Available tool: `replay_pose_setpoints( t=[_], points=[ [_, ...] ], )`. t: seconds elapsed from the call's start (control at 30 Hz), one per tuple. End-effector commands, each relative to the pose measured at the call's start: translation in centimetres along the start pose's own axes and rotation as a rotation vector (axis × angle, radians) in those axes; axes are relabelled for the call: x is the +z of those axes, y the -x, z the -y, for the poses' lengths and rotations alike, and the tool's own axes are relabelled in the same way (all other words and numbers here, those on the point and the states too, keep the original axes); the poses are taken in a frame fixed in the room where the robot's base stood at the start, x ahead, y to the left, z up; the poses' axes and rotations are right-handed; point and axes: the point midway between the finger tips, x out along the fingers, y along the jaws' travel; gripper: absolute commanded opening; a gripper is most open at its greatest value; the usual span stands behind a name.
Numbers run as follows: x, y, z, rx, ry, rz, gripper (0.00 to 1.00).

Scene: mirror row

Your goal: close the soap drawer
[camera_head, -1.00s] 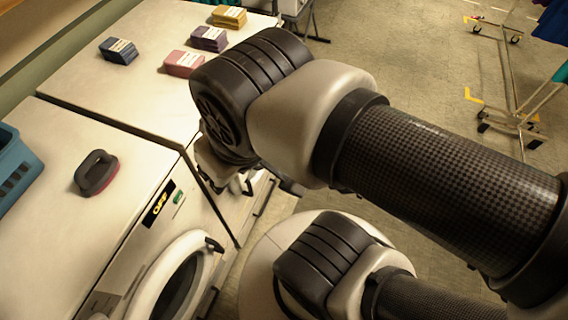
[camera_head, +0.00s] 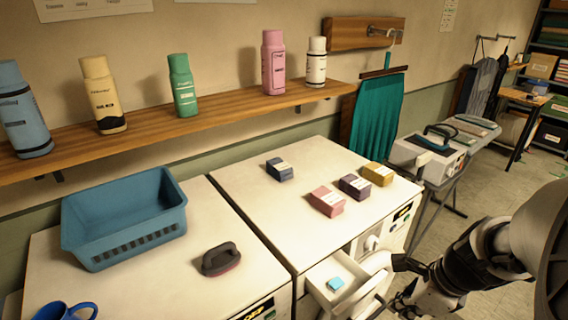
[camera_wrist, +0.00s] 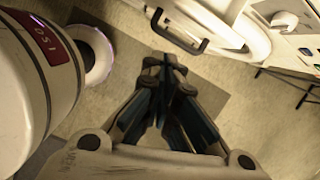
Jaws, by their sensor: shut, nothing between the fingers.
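The soap drawer (camera_head: 318,291) is open, pulled out from the front of the right-hand white machine. A small light-blue block (camera_head: 336,284) lies in it. My gripper (camera_head: 402,298) is low at the machine's front, to the right of the drawer, partly cut off by the frame's bottom edge. In the wrist view my gripper (camera_wrist: 166,66) is shut and empty, its fingertips together above the floor. A black handle (camera_wrist: 180,38) on a white part lies just beyond the tips; I cannot tell whether they touch.
Coloured boxes (camera_head: 327,201) sit on the right machine (camera_head: 262,236). A blue basket (camera_head: 125,226) and a dark brush-like thing (camera_head: 220,259) are on the left machine. Bottles stand on a wooden shelf (camera_head: 160,124). An ironing board (camera_head: 452,160) is beyond; floor is open at right.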

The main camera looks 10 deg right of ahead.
Motion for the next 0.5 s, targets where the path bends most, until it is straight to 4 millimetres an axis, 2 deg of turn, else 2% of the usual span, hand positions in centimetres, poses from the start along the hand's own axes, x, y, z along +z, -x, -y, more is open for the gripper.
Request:
replay_pose_setpoints(
  t=[0.03,0.1,0.2,0.37,0.5],
  points=[
    [-2.2,-0.5,0.3,0.001,-0.103,-0.006,0.00],
    [-4.2,-0.8,0.6,-0.002,-0.202,-0.011,0.00],
    [-5.8,-1.1,0.8,-0.004,-0.284,-0.014,0.00],
    [-6.3,-2.1,0.8,-0.005,-0.314,-0.014,0.00],
    [-6.3,-4.5,0.7,-0.002,-0.308,-0.015,0.00]
  ],
)
